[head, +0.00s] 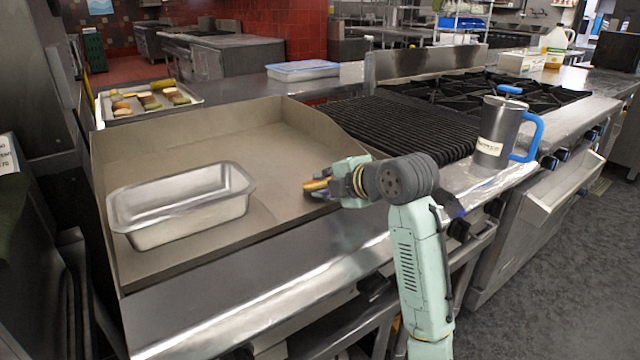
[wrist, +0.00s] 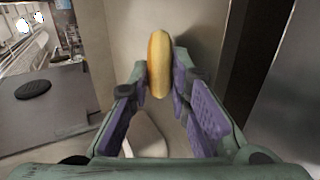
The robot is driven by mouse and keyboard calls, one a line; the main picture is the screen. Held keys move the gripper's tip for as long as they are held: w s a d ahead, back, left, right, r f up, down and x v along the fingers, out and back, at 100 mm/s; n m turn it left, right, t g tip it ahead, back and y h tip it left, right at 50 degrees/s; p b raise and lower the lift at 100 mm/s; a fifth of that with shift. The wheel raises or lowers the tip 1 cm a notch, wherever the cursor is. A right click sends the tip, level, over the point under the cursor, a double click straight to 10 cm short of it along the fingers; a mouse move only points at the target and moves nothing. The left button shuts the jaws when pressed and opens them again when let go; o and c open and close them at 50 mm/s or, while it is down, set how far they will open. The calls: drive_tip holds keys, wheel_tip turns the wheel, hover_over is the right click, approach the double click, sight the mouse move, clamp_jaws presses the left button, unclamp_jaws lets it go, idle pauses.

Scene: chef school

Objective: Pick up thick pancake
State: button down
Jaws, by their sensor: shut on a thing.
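The thick pancake (wrist: 159,64) is a yellow-tan, thick rounded piece, seen edge-on in the wrist view. My gripper (wrist: 160,82) is shut on it, with purple-padded fingers on either side. In the head view my gripper (head: 318,188) is over the right part of the griddle (head: 225,143), and the pancake (head: 316,185) shows as a small tan piece at the fingertips. The fingers hide part of the pancake. I cannot tell whether it touches the griddle surface.
An empty metal pan (head: 190,210) sits on the griddle's left. A ridged grill (head: 405,128) lies to the right, with a grey pitcher (head: 497,135) at its front edge. A tray with several food pieces (head: 118,112) stands behind at left. The griddle's middle is clear.

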sight(325, 182)
drive_tip(key=shift+r, duration=0.1)
drive_tip(key=shift+r, duration=0.5)
wheel_tip(325, 182, up, 2)
drive_tip(key=shift+r+b, duration=0.1)
drive_tip(key=shift+b, duration=0.3)
drive_tip(key=s+b, duration=0.1)
drive_tip(key=s, duration=0.4)
drive_tip(key=s+d+r, duration=0.1)
drive_tip(key=s, duration=0.4)
drive_tip(key=s+d+b, duration=0.1)
drive_tip(key=s, duration=0.5)
drive_tip(key=shift+r+b, duration=0.3)
drive_tip(key=shift+b, duration=0.05)
